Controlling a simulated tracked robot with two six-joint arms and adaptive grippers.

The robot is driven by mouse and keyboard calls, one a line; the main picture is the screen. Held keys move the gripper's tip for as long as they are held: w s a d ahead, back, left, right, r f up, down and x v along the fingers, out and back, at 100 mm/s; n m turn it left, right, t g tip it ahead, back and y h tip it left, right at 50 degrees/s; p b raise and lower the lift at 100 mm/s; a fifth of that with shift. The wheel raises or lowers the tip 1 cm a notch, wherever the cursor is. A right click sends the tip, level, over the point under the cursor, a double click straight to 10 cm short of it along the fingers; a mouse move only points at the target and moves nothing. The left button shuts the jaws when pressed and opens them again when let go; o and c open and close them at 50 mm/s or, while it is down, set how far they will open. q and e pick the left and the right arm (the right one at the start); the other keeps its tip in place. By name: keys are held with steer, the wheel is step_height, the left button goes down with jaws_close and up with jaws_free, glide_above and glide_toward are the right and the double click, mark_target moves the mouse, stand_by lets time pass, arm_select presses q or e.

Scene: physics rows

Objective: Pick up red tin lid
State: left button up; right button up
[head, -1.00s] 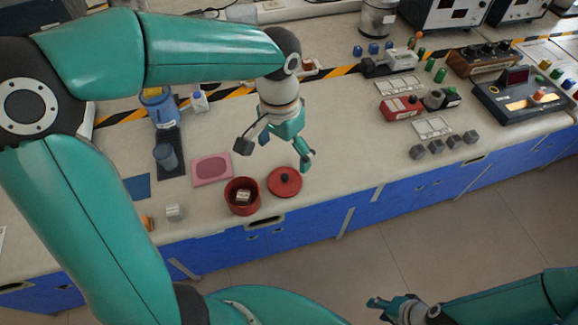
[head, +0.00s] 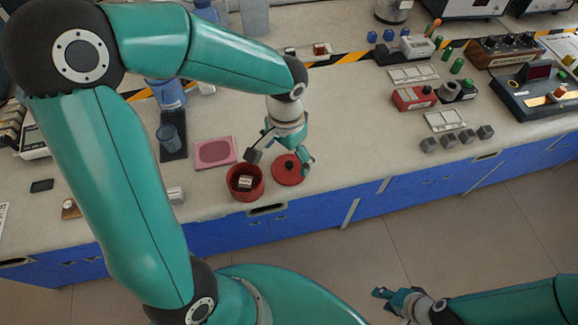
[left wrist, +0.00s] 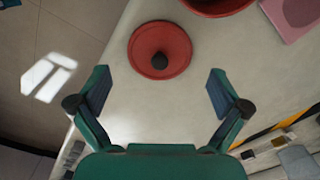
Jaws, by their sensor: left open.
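The red tin lid (head: 287,170) is a round disc with a dark knob, lying flat on the bench near its front edge, right of the red tin (head: 244,193). In the left wrist view the lid (left wrist: 160,50) lies ahead of my left gripper (left wrist: 157,93), between the lines of its two fingers but beyond their tips. My left gripper (head: 283,155) is open and empty, close to the lid in the head view. A pale block sits inside the tin. My right gripper (head: 385,300) hangs over the floor, away from the bench; its fingers are too small to judge.
A pink mat (head: 215,152) lies behind the tin. A blue cup (head: 169,136) stands on a dark mat to the left. Several grey blocks (head: 458,138) and a red box (head: 413,97) are to the right. The bench between lid and blocks is clear.

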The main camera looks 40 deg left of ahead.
mark_target(288, 165)
arm_select(q)
steer(key=f, duration=0.4)
steer(key=shift+w+f, duration=0.35)
steer(key=shift+f, duration=0.05)
steer(key=c, duration=1.2)
steer(key=shift+s, duration=0.1)
steer(key=shift+c, duration=0.3)
